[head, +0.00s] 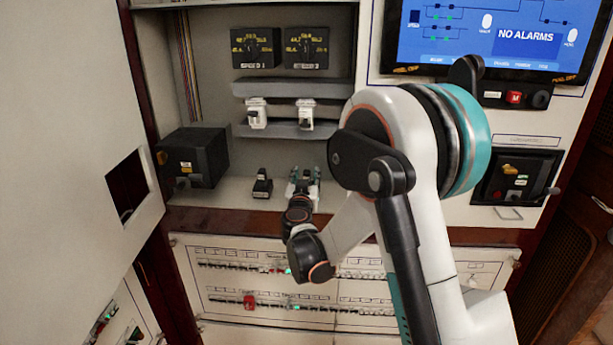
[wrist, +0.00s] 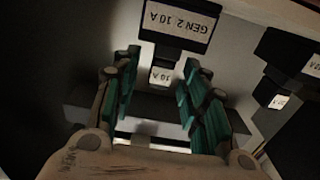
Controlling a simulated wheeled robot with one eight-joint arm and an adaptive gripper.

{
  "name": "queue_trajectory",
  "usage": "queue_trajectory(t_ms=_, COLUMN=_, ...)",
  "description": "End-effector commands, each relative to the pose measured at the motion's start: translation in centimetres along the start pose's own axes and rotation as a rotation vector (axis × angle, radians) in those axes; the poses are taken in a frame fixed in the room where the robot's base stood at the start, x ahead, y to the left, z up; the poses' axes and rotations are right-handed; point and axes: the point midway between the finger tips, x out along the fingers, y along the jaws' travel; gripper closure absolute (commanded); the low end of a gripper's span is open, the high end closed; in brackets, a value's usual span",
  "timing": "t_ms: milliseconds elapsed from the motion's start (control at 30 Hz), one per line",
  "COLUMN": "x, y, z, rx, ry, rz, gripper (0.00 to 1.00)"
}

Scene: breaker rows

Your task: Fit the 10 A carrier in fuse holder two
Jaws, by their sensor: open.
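In the wrist view, a small black piece labelled "10 A" (wrist: 162,75), seemingly the 10 A carrier, shows between my finger pads, with a gap on each side. A black block labelled "GEN 2 10 A" (wrist: 178,24) adjoins it, its lettering upside down. My gripper (wrist: 161,72) is open, its teal fingers either side of the piece. In the head view my gripper (head: 304,176) is low at the cabinet floor and hides that piece. Two white fuse holders, left (head: 257,114) and right (head: 305,115), sit on the grey rail above; their numbers are unreadable.
Another black piece (head: 262,184) stands left of my gripper; a similar labelled one shows at the right in the wrist view (wrist: 288,62). A black box (head: 192,157) is at the left. A grey ledge (head: 290,88) runs above the holders. My arm covers the cabinet's right side.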

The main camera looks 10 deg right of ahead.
Motion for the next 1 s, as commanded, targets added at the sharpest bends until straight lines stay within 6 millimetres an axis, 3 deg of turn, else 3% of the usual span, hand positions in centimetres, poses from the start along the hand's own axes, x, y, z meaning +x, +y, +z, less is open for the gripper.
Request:
queue_trajectory(t_ms=300, x=-6.6, y=-0.1, z=0.0, rx=0.000, ry=0.000, rz=-0.002, gripper=0.59)
queue_trajectory(t_ms=500, x=-9.2, y=0.0, z=0.0, rx=0.000, ry=0.000, rz=-0.001, gripper=0.59)
queue_trajectory(t_ms=1000, x=-10.1, y=0.1, z=0.0, rx=0.000, ry=-0.001, rz=0.001, gripper=0.59)
